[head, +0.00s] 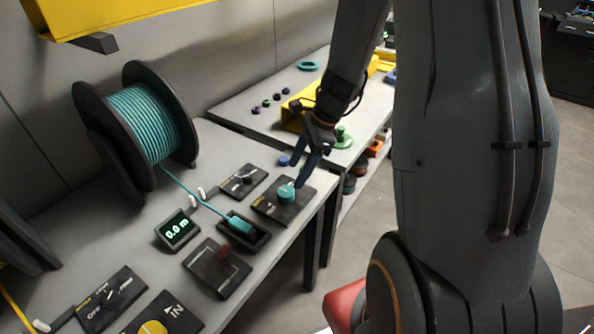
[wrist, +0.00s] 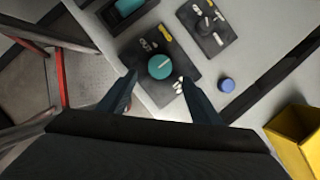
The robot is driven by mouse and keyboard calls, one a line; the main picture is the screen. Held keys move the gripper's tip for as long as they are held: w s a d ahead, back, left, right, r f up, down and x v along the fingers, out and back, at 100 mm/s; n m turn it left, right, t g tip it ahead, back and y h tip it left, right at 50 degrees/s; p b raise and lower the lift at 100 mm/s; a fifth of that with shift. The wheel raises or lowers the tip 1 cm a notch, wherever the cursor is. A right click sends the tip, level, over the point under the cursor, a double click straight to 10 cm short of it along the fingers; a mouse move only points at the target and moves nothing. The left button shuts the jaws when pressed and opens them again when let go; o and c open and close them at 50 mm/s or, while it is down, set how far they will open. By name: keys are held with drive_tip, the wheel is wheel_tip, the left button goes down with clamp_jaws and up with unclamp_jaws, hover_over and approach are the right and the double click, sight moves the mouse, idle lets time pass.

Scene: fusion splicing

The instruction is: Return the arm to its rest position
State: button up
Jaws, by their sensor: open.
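My gripper (head: 306,160) is open and empty above the right end of the near grey table (head: 215,139). Its two dark blue fingers also show in the wrist view (wrist: 160,97), spread apart. A dark panel with a teal knob (wrist: 159,67) lies just beyond the fingertips in the wrist view. In the head view the same teal knob (head: 286,193) is just below and left of the fingers. I see no contact between fingers and knob. My arm comes down from the top of the head view, bent at the wrist.
A teal cable spool (head: 150,115) stands at the left, its cable running to a teal connector (head: 240,225) in a dark holder. A display (head: 177,231) reads 0.0 m. A small blue cap (wrist: 227,85) lies near the panel. A yellow bin (wrist: 297,140) is at the right.

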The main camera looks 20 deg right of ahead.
idle(0.3)
drive_tip(key=s+a+r+n+h, duration=0.2)
drive_tip(key=s+r+n, duration=0.2)
drive_tip(key=n, duration=0.6)
drive_tip(key=s+a+r+n+h, duration=0.2)
drive_tip(key=s+r+n, duration=0.2)
drive_tip(key=s+n, duration=0.4)
drive_tip(key=shift+s+a+n, duration=0.25)
drive_tip(key=shift+a+n, duration=0.15)
drive_tip(key=shift+n, duration=0.8)
drive_tip(key=shift+c, duration=0.3)
idle(1.0)
